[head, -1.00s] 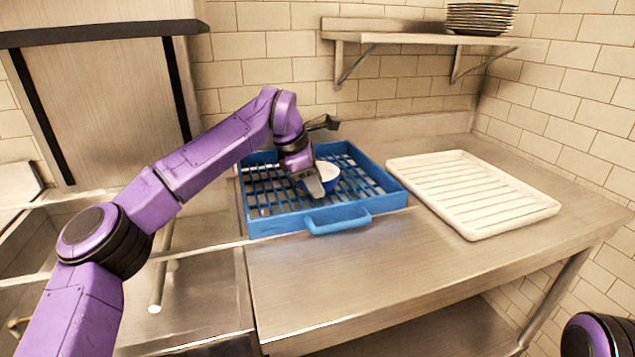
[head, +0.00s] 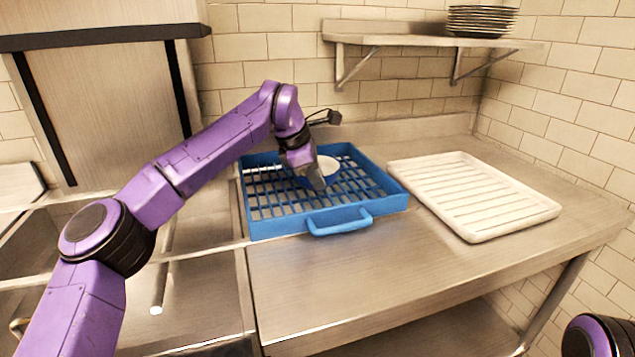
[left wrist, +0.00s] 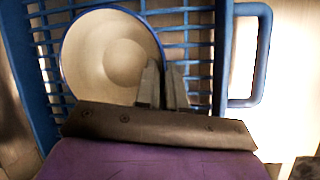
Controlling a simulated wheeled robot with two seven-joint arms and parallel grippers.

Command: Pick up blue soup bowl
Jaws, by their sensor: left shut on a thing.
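The blue soup bowl (head: 328,168), white inside with a blue rim, is in the blue rack, partly hidden behind my left gripper. My left gripper (head: 318,184) points down at the bowl's near edge. In the left wrist view the bowl (left wrist: 105,55) shows its pale inside, and the gripper's fingers (left wrist: 162,88) are shut on its rim, one on each side of the wall. I cannot tell whether the bowl is clear of the rack floor. My right gripper is not in view.
The blue slatted rack (head: 262,228) with a front handle (head: 340,222) stands on the steel counter (head: 400,270). A white ribbed tray (head: 480,233) lies to its right, empty. A wall shelf (head: 400,38) with stacked plates (head: 482,20) is above. The front counter is clear.

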